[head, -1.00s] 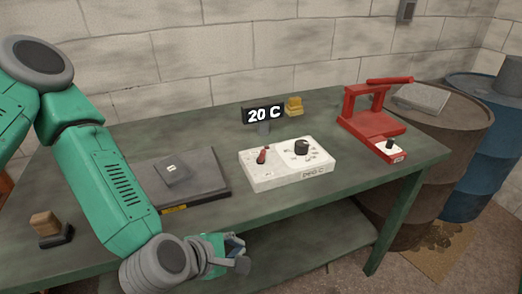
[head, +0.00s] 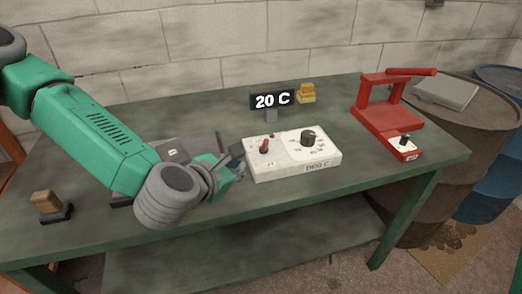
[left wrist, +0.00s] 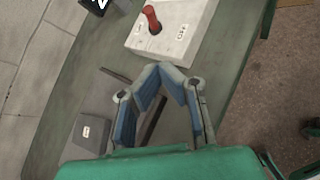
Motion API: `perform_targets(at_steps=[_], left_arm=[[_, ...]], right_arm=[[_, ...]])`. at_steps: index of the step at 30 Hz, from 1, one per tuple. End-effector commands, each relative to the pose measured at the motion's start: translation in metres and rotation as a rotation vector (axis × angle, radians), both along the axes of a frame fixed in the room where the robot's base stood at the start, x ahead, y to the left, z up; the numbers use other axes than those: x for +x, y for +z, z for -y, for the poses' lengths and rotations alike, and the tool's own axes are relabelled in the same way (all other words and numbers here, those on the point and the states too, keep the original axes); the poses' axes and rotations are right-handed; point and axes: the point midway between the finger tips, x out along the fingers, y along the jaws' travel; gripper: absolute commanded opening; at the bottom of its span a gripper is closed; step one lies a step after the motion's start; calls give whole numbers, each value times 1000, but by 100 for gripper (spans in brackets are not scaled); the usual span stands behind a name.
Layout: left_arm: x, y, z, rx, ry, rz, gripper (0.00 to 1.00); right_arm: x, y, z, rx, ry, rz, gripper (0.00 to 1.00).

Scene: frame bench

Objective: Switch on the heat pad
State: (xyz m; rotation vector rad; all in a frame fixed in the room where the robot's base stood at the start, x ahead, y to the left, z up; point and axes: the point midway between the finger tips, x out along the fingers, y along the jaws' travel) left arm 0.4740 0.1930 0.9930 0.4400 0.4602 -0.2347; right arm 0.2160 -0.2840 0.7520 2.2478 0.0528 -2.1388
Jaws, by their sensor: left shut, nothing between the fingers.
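The white control box (head: 295,172) stands on the green bench, with a red toggle lever (head: 265,145) at its left and a black dial (head: 308,138) at its right. The display (head: 271,100) behind it reads 20 C. The dark heat pad (head: 208,143) lies left of the box, mostly hidden by my left arm, with a grey block (head: 172,150) on it. My left gripper (head: 240,158) is shut and empty, just left of the box. In the left wrist view the fingertips (left wrist: 162,68) point toward the box (left wrist: 178,42) and its red lever (left wrist: 151,20). My right gripper is out of view.
A red press-like frame (head: 385,118) with a small black knob stands at the bench's right. A yellow object (head: 306,93) sits behind the box, and a wooden-topped block (head: 47,203) is at the front left. Barrels stand beyond the right end. The bench front before the box is clear.

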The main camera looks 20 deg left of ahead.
Motion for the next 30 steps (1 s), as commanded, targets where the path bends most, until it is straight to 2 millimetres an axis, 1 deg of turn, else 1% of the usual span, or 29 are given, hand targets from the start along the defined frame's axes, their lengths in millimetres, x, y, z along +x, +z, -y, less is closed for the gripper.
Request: perform_targets(at_steps=[1,3,10,11,12,15,21,30], left_arm=[[10,-7,-1,1,4,0,0],[23,-14,0,1,4,-1,0],[65,-37,5,1,3,-1,0],[70,-37,7,0,2,1,0],[76,-32,12,1,0,3,0],[88,-29,18,1,0,1,0],[99,-26,25,2,-1,-1,0],[100,-27,23,-1,0,0,0]], right_arm=[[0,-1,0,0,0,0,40],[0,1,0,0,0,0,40],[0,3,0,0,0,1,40],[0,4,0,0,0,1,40],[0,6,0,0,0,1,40],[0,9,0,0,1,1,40],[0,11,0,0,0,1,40],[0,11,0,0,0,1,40]])
